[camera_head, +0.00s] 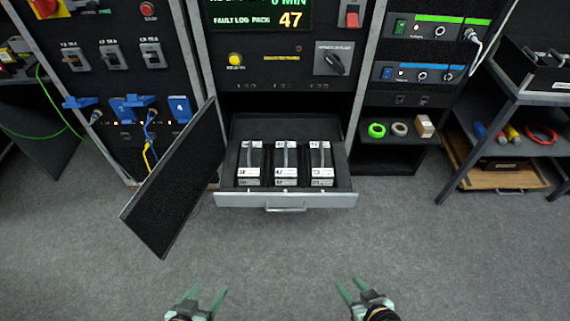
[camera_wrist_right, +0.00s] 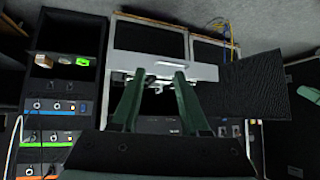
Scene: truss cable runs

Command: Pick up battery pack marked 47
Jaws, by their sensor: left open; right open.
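The open drawer (camera_head: 230,201) holds three battery packs side by side, each with a white label and a handle on top. The middle pack (camera_head: 286,163) is labelled 47. The left pack (camera_head: 250,163) appears to read 38, and the right pack (camera_head: 321,163) appears to read 73. My left gripper (camera_head: 205,290) is open and empty at the bottom of the head view, in front of the drawer and apart from it. My right gripper (camera_head: 352,284) is open and empty to its right. In the right wrist view, the right gripper (camera_wrist_right: 158,78) points toward the cabinet, with no pack between its fingers.
An open door panel (camera_head: 170,185) stands left of the drawer. A screen (camera_head: 258,17) above shows "FAULT LOG PACK 47". A shelf with tape rolls (camera_head: 377,130) and a cart (camera_head: 520,98) stand at the right. The grey floor before the drawer is clear.

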